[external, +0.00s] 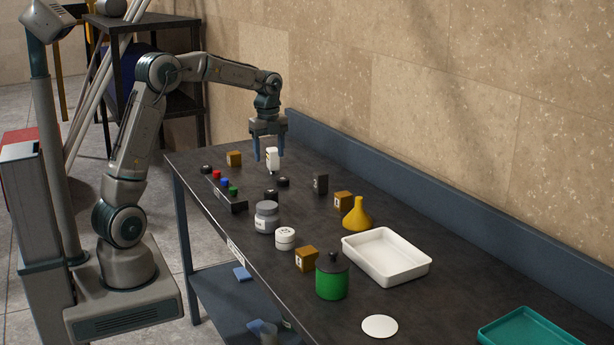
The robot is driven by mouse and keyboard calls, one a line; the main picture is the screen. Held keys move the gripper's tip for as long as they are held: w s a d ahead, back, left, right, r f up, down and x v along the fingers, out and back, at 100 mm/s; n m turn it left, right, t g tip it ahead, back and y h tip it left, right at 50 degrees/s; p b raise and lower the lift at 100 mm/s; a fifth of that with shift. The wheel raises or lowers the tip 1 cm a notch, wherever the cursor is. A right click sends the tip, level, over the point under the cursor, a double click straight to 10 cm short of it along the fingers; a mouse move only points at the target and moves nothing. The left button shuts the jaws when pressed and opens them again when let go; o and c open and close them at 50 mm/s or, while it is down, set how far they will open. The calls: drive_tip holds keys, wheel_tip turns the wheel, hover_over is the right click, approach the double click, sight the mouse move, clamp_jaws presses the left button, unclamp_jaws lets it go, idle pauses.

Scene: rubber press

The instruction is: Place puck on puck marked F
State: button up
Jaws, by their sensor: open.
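Several small black round pucks lie on the dark table. One puck (283,182) is just right of and below my gripper, a second puck (271,195) is a little nearer the camera, and a third puck (207,169) is to the left by the coloured pieces. No letter is readable on any puck, so I cannot tell which is marked F. My gripper (268,158) points down over the far part of the table, fingers apart. A small white bottle (273,158) shows between the fingers; I cannot tell whether it is between them or behind them.
A blue ledge (430,198) borders the wall.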

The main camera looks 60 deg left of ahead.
drive_tip(key=s+d+r+n+t, duration=0.1)
drive_tip(key=s+d+r+n, duration=0.2)
drive_tip(key=s+d+n, duration=0.75)
drive_tip(key=s+d+f+n+t, duration=0.1)
drive_tip(key=s+d+f+n, duration=0.1)
drive_tip(key=s, duration=0.5)
drive_tip(key=s+d+f+n+t, duration=0.1)
drive_tip(key=s+d+f+n, duration=0.1)
drive_tip(key=s+n, duration=0.3)
drive_tip(key=s+f, duration=0.1)
drive_tip(key=s, duration=0.2)
wheel_tip(320, 180, down, 25)
drive_tip(key=g+b, duration=0.1)
drive_tip(key=b, duration=2.1)
drive_tip(key=shift+w+d+g+b, duration=0.15)
drive_tip(key=shift+w+g+b, duration=0.05)
drive_tip(key=shift+g+b, duration=0.15)
idle(1.8)
